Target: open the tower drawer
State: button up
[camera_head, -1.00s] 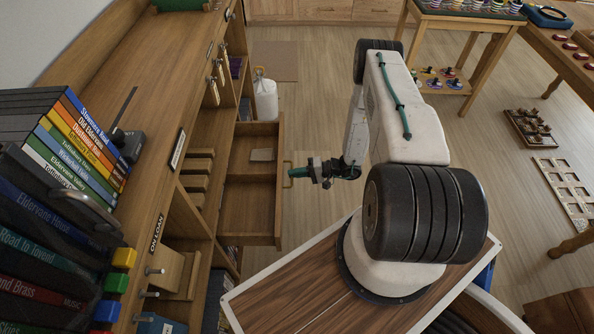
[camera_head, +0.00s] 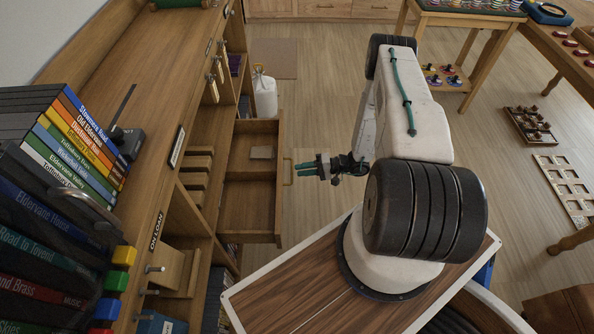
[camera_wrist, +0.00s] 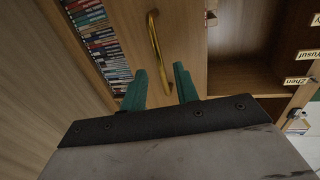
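The tower drawer (camera_head: 262,239) is pulled out from the shelf unit, and its inside shows, with a small grey item (camera_head: 262,152) in it. Its front carries a brass handle (camera_head: 288,172), which also shows in the wrist view (camera_wrist: 158,50). My gripper (camera_head: 303,168) is just to the right of the handle in the head view, apart from it. In the wrist view its two green fingers (camera_wrist: 160,85) are spread with nothing between their tips, and the handle lies beyond them.
The wooden shelf unit (camera_head: 150,130) runs along the left, with several book-like cases (camera_head: 75,140) on top. A white container (camera_head: 265,95) stands behind the drawer. Floor (camera_head: 310,100) is clear beyond my gripper. Tables stand at the right.

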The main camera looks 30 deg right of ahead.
jog(key=shift+v, duration=2.4)
